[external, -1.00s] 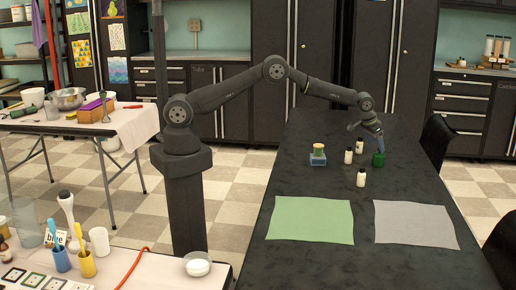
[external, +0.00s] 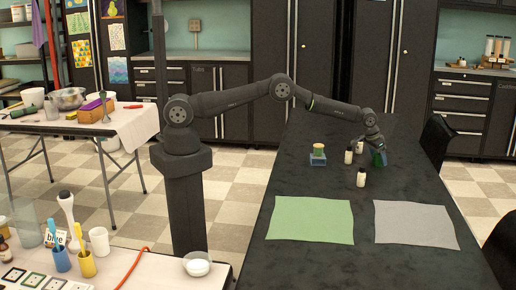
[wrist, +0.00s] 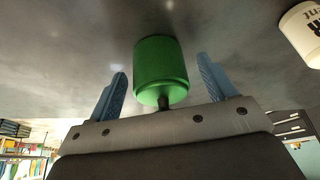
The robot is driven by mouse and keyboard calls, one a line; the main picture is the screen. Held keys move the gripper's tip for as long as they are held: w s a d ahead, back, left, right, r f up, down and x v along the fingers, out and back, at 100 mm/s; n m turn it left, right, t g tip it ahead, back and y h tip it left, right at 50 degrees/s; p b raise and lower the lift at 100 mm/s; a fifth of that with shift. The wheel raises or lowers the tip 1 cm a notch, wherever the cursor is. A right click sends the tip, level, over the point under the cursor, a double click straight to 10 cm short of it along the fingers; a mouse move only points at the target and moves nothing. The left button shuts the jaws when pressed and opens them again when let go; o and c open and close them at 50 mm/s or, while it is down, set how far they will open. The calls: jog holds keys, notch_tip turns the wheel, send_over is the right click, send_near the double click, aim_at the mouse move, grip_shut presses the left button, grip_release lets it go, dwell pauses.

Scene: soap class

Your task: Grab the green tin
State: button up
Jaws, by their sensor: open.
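The green tin (external: 379,160) stands on the dark table toward its far end, partly hidden by my gripper (external: 376,152). In the wrist view the green tin (wrist: 161,68) shows between my two blue fingers, with a gap on each side. My gripper is open and low over the tin. I cannot tell how far down the fingers reach along it, and no contact shows.
Several white bottles with dark caps, one of them (external: 348,157), stand close left of and in front of the tin. A green mat (external: 312,221) and a grey mat (external: 414,224) lie nearer.

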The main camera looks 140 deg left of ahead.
jog(key=shift+c, duration=0.5)
jog(key=c, duration=1.1)
jog(key=shift+r, duration=0.1)
